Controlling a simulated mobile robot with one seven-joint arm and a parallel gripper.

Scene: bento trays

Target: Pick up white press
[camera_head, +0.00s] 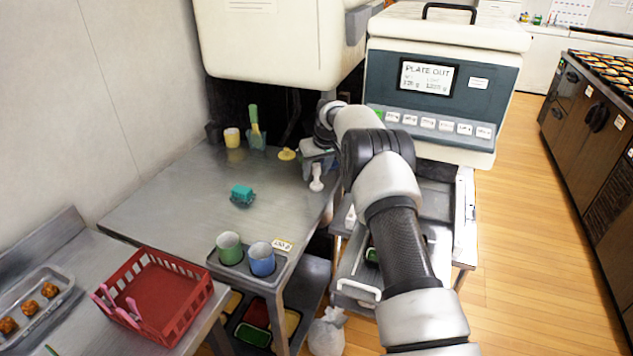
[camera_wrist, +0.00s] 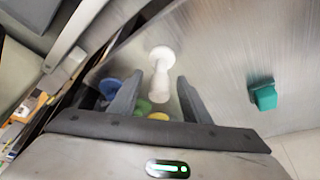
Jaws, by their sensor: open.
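The white press (camera_head: 316,184) stands on the metal table near its right edge, just below my gripper (camera_head: 318,156) in the head view. In the wrist view the white press (camera_wrist: 161,58) shows as a round knob with a narrower shaft, in line with the gap of my gripper (camera_wrist: 160,90). The two dark fingers are apart, one on each side of the press in the picture, and hold nothing. I cannot tell whether the fingertips reach down around the press or stop short of it.
A teal block (camera_head: 242,190) sits left of the press. A yellow piece (camera_head: 287,154) and a green-handled tool (camera_head: 254,118) in a holder stand behind. Green (camera_head: 229,247) and blue (camera_head: 261,260) cups are at the front. The large machine (camera_head: 440,88) stands right.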

